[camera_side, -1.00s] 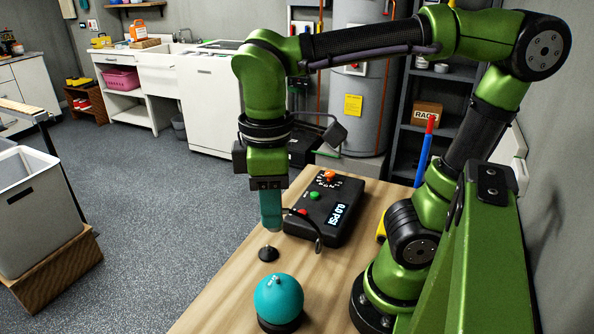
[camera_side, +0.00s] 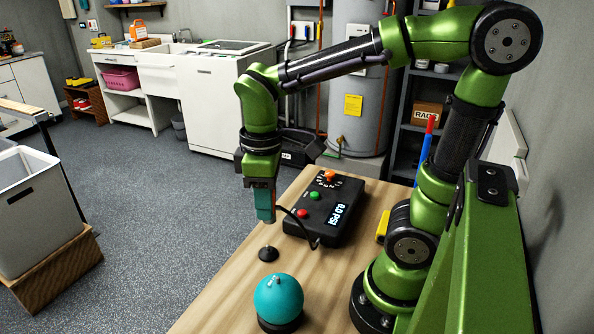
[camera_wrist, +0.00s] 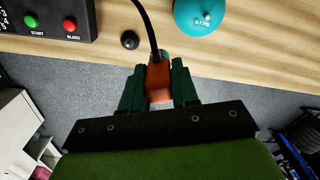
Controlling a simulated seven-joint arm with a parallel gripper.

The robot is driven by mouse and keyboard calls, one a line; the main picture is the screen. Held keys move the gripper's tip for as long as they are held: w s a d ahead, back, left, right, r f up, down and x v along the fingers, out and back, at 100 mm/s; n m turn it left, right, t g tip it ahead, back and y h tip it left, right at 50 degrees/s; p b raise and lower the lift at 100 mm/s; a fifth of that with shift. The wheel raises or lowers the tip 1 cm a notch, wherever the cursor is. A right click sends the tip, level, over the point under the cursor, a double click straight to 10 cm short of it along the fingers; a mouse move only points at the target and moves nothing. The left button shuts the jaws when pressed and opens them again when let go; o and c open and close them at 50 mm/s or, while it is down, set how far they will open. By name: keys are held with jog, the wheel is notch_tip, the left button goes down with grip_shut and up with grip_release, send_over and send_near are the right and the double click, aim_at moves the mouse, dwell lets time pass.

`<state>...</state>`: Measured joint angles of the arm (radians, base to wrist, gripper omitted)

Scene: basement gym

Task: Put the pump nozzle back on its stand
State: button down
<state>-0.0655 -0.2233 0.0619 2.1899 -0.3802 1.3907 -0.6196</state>
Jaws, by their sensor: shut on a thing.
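My gripper (camera_side: 265,216) points down with its teal fingers above the table's left edge. In the wrist view, its fingers (camera_wrist: 158,72) are shut on the orange pump nozzle (camera_wrist: 159,88), and a black hose runs from it. In the side view the fingers mostly hide the nozzle. The stand, seemingly the small black cone-like piece (camera_side: 268,254), sits on the table below my gripper. It also shows in the wrist view (camera_wrist: 130,40), up and left of the nozzle, apart from it. The black pump (camera_side: 326,214) reads 0.0 PSI.
A teal ball (camera_side: 278,297) rests on a black base near the stand; its label appears to read 4.1 PSI in the wrist view (camera_wrist: 205,16). A yellow object (camera_side: 382,226) lies right of the pump. Bare wooden table (camera_side: 232,300) lies left of the ball.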

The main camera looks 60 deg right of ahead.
jog(key=w+d+f+n, duration=0.2)
jog(key=w+d+f, duration=0.3)
jog(key=f, duration=0.3)
jog(key=shift+d, duration=0.9)
jog(key=shift+f, duration=2.9)
jog(key=shift+f, duration=1.25)
jog(key=c, duration=0.8)
grip_release()
